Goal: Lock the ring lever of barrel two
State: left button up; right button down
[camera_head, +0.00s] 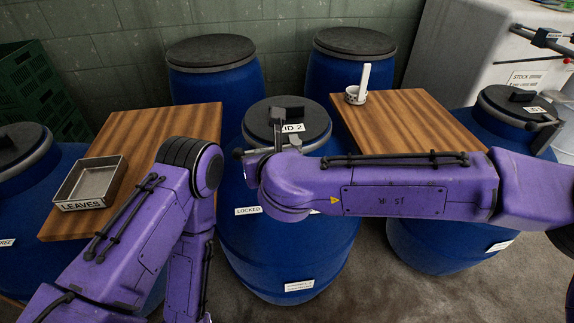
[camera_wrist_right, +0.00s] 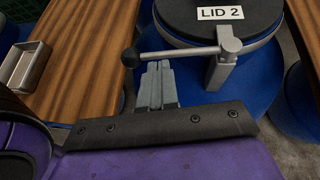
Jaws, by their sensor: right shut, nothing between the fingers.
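Barrel two (camera_head: 320,240) is the blue drum in the middle, with a black lid (camera_head: 315,118) marked LID 2. A LOCKED label is on its side. Its ring lever is a grey bar (camera_wrist_right: 185,53) with a black knob (camera_wrist_right: 130,57), running left from a hinge block (camera_wrist_right: 230,42) at the front of the rim. The knob sticks out left of the drum. My right gripper (camera_wrist_right: 160,68) is shut and empty, its fingertips close to the bar near the knob; I cannot tell whether they touch. My right arm partly hides the lever in the head view. My left gripper is out of view.
Wooden tables stand left (camera_head: 150,130) and right (camera_head: 400,120). Other blue drums stand behind and at both sides. My left arm is in front of the left table.

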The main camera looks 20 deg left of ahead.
jog(key=b+v, duration=0.1)
jog(key=v, duration=1)
jog(key=shift+s+a+b, duration=0.2)
jog(key=shift+a+b, duration=0.05)
jog(key=shift+b, duration=0.05)
jog(key=shift+f, duration=0.15)
